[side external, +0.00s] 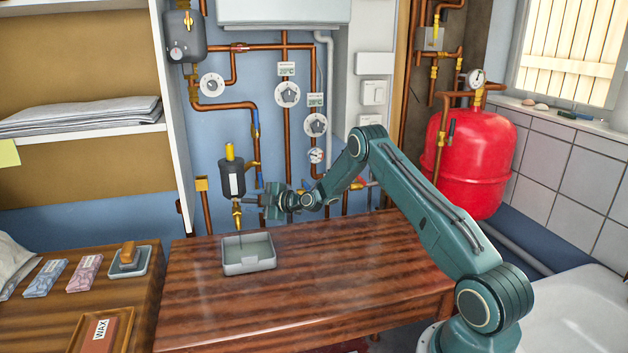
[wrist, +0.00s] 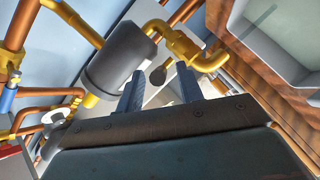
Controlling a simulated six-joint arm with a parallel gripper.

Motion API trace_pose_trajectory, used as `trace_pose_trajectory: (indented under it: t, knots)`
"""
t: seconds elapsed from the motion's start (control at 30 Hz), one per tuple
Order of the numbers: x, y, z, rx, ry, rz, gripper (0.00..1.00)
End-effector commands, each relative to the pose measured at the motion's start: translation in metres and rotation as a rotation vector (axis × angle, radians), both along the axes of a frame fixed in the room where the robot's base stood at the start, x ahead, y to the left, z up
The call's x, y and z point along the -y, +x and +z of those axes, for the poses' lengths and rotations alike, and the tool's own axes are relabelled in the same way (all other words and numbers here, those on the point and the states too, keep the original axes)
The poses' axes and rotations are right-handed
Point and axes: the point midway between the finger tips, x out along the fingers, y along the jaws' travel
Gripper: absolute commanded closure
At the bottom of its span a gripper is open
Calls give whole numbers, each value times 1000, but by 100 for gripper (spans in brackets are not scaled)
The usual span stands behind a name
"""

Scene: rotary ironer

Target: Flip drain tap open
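The brass drain tap (side external: 238,213) sits under a dark grey cylinder (side external: 231,180) on the blue wall. In the wrist view the brass tap body (wrist: 181,46) bends into a spout, beside the dark cylinder (wrist: 117,56). A small dark rounded lever end (wrist: 158,75) shows between my fingertips, with a gap on both sides. My gripper (side external: 264,200) is just right of the tap, above the back of the table. In the wrist view my gripper (wrist: 160,69) is open, its two dark fingers apart and apparently empty. The lever's angle is unclear in the side view.
A grey tray (side external: 250,268) stands on the wooden table (side external: 330,270) below the tap. Copper pipes (side external: 284,135) and gauges (side external: 288,95) cover the wall behind. A red tank (side external: 470,155) stands at right. The table's front is clear.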

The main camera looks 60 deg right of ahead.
Motion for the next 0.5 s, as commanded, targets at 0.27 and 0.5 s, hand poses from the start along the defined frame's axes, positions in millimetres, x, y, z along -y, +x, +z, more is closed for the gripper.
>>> trace_pose_trajectory:
  t: [0.27, 0.5]
  knots:
    - [-1, 17, -4, 0, -1, 0, 63]
    - [-2, 21, -5, 0, 1, 0, 63]
